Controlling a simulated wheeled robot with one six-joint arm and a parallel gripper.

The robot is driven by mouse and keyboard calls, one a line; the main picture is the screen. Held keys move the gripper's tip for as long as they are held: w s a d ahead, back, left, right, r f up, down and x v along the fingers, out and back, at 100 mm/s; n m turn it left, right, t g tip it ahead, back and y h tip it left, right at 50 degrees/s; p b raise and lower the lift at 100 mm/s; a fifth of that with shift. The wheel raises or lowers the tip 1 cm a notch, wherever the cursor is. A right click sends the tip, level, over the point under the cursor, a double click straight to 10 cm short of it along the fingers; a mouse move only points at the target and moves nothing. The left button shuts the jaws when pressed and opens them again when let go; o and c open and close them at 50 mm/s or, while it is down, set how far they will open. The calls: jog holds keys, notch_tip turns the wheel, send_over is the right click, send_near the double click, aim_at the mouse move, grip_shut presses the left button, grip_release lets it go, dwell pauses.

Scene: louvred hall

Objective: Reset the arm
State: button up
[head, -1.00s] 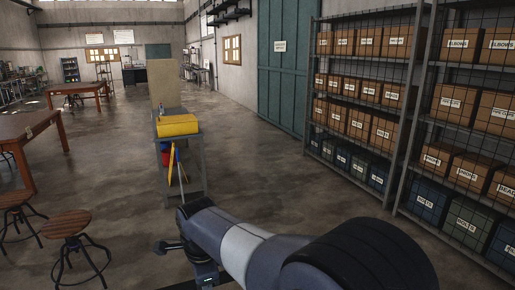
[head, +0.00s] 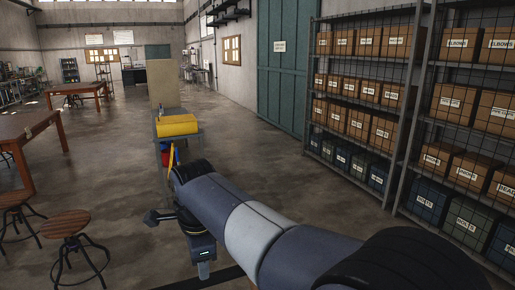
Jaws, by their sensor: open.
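My arm reaches in from the lower right in the head view, with a thick grey-blue link and a pale band, and bends at a dark joint near the middle. Below that bend hangs the dark end of the arm with a small light on it. My gripper (head: 204,270) shows there as a small grey tip pointing down, mostly foreshortened. It is open, and I see nothing held in it. A dark bracket-like part of mine sticks out to the left of it.
A grey stand (head: 190,137) with a yellow box (head: 178,125) is just beyond my arm. Stools (head: 66,223) and a wooden table (head: 28,126) are at left. Shelves of labelled boxes (head: 360,120) line the right. Floor between the stand and shelves is clear.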

jog(key=f, duration=0.2)
jog(key=w+f, duration=0.1)
jog(key=f, duration=0.2)
jog(key=f+p, duration=0.1)
jog(key=f, duration=0.1)
jog(key=shift+w+a+f, duration=0.2)
jog(key=shift+f, duration=0.1)
jog(key=w+d+b, duration=0.1)
jog(key=w+d, duration=0.3)
jog(key=d, duration=0.5)
jog(key=w+d, duration=0.4)
jog(key=d, duration=0.5)
notch_tip(320, 180, up, 10)
jog(key=s, duration=0.2)
jog(key=shift+s+d+r+b, duration=0.2)
jog(key=shift+d+r+b, duration=0.05)
jog(key=shift+d+b, duration=0.15)
